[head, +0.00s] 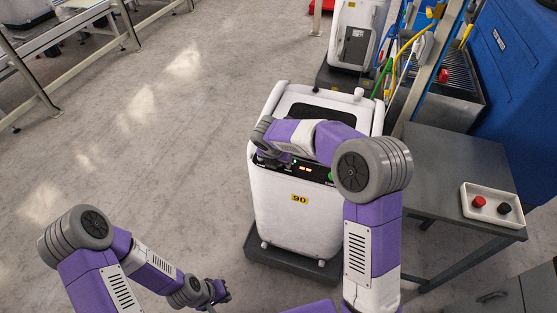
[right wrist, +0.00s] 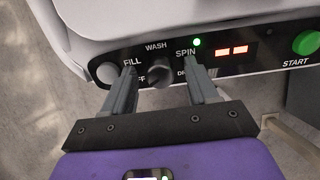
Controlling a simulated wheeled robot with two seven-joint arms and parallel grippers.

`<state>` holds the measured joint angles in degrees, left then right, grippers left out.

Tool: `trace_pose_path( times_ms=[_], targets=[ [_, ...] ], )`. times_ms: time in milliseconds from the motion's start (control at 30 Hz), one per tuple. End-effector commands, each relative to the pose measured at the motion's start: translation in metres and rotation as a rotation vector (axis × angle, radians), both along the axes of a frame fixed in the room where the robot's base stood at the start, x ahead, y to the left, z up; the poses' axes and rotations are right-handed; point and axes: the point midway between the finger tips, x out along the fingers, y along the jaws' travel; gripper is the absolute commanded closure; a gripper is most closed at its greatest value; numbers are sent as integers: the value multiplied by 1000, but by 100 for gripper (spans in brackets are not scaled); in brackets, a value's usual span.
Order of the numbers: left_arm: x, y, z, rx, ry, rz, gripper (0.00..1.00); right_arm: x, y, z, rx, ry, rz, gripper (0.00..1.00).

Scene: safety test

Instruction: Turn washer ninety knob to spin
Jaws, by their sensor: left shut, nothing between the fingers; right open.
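The white washer (head: 297,225) with a yellow 90 label stands in the middle of the head view. Its dark control panel (right wrist: 245,52) fills the top of the right wrist view. The dark round knob (right wrist: 159,73) sits among the words FILL, WASH, SPIN and others partly covered. Where its pointer aims is unclear. A green light (right wrist: 197,42) glows by SPIN. My right gripper (right wrist: 164,75) is open, with one finger either side of the knob and gaps visible; my arm hides it in the head view. My left gripper (head: 217,291) is shut and empty, low over the floor.
A green START button (right wrist: 306,43) and red display (right wrist: 231,51) sit right of the knob. A grey table (head: 450,165) with a tray (head: 496,214) of red and black knobs stands right of the washer. Another white machine (head: 356,35) stands behind. Floor at left is clear.

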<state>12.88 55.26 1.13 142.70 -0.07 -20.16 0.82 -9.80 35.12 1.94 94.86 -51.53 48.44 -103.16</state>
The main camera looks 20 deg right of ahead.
Motion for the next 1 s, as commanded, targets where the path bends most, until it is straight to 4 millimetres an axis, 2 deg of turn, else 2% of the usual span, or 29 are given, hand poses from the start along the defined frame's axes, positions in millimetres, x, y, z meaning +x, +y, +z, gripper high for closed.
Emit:
trace_pose_path(
  times_ms=[33, 400, 733, 1000],
  targets=[
    [0, 0, 0, 0, 0, 0, 100, 0, 0, 0, 0, 0, 0, 43],
    [0, 0, 0, 0, 0, 0, 100, 0, 0, 0, 0, 1, -1, 97],
    [0, 0, 1, 0, 0, 0, 100, 0, 0, 0, 15, -9, -52, 98],
    [0, 0, 4, 0, 0, 0, 100, 0, 1, 0, 62, -40, -222, 98]
  ],
)
